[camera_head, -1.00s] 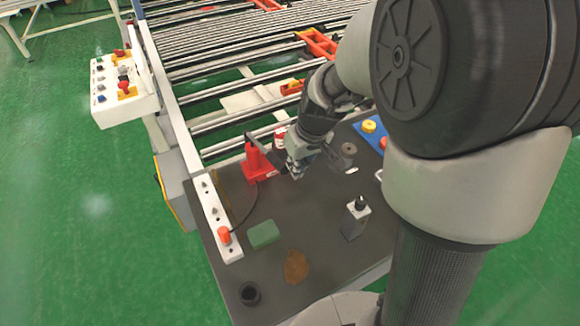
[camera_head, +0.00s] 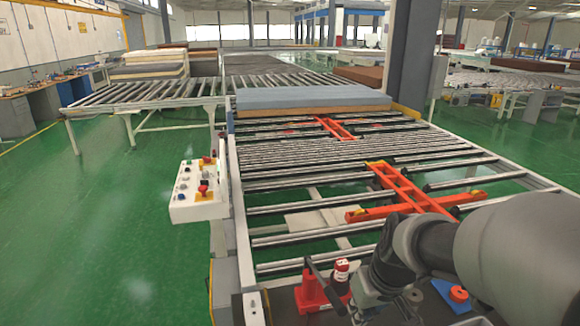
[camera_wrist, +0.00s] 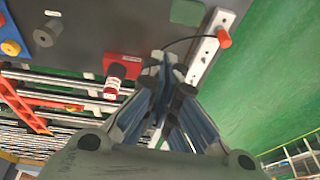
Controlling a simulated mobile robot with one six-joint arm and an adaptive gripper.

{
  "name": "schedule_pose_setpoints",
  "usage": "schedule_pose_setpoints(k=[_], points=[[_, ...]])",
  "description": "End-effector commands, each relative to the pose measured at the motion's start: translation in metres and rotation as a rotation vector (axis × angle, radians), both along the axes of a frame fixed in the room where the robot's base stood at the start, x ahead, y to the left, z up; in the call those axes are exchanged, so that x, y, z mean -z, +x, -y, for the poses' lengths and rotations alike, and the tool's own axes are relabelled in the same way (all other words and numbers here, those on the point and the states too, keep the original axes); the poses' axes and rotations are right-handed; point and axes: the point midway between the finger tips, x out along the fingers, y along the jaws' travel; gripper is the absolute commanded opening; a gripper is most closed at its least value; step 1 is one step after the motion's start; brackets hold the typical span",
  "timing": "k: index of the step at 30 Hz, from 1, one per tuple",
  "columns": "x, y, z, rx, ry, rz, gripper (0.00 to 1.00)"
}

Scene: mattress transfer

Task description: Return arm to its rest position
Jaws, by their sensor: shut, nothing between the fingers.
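My grey arm (camera_head: 500,260) fills the lower right of the head view, bent low over the dark worktop. My gripper (camera_wrist: 167,62) shows in the wrist view with its fingertips together and nothing between them. It is over the grey worktop (camera_wrist: 130,25), beside a red device (camera_wrist: 123,66) and a red bottle with a white label (camera_wrist: 113,82). I cannot tell the exact height of the fingertips above the worktop. In the head view, the fingertips are hidden or cut off at the bottom edge.
A roller conveyor (camera_head: 290,200) with orange-red brackets (camera_head: 400,185) lies beyond the worktop. A blue-topped mattress (camera_head: 310,98) rests on it. A control box (camera_head: 198,190) stands left. The worktop also bears a green block (camera_wrist: 187,12), a grey spool (camera_wrist: 47,33) and a white strip (camera_wrist: 205,55).

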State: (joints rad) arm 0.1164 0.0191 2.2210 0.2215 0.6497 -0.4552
Motion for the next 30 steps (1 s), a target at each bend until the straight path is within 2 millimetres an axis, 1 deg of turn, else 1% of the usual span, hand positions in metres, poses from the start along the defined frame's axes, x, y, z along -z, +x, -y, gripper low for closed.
schedule_pose_setpoints(k=[1, 2, 3, 5, 6, 9, 12, 15, 18, 21, 30], points=[[-0.015, -0.017, -0.005, 0.009, -0.004, 0.022, 0.00], [-0.022, -0.027, -0.007, 0.017, -0.007, 0.028, 0.00], [-0.030, -0.042, -0.010, 0.029, -0.009, 0.036, 0.00], [-0.041, -0.063, -0.012, 0.049, -0.015, 0.048, 0.00], [-0.046, -0.078, -0.014, 0.064, -0.018, 0.056, 0.00], [-0.055, -0.113, -0.015, 0.100, -0.026, 0.078, 0.00], [-0.058, -0.142, -0.015, 0.137, -0.033, 0.098, 0.00], [-0.058, -0.162, -0.013, 0.165, -0.039, 0.113, 0.00], [-0.057, -0.174, -0.012, 0.183, -0.042, 0.119, 0.00], [-0.057, -0.178, -0.011, 0.192, -0.043, 0.122, 0.00], [-0.057, -0.178, -0.011, 0.192, -0.043, 0.122, 0.00]])
